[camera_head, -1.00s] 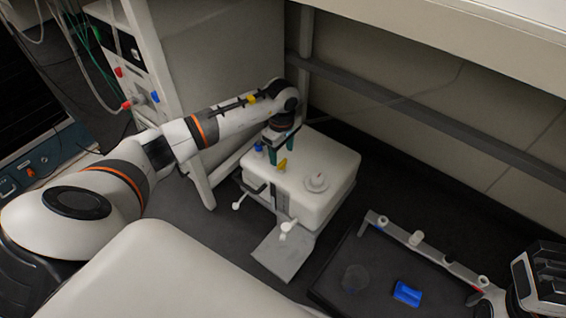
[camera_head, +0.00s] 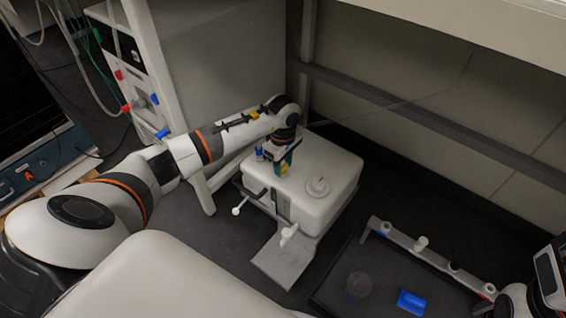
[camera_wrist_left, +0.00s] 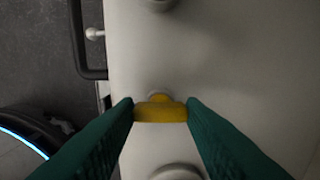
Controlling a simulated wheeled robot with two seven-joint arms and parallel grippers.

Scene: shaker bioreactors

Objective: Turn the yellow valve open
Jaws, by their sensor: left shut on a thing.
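The yellow valve (camera_head: 284,169) is on top of a white box-shaped tank (camera_head: 335,177). My left gripper (camera_head: 282,165) reaches down on it from above and partly hides it. In the left wrist view, the yellow valve handle (camera_wrist_left: 160,111) lies crosswise between the green fingertips of my left gripper (camera_wrist_left: 160,108), which touch its two ends. The left gripper is shut on the handle. Part of my right arm shows at the right edge of the head view, but its fingers are not visible.
A blue valve (camera_head: 260,154) is close beside the left gripper. A white round cap (camera_head: 318,187) is on the tank's top. A bench frame (camera_head: 400,98) runs behind.

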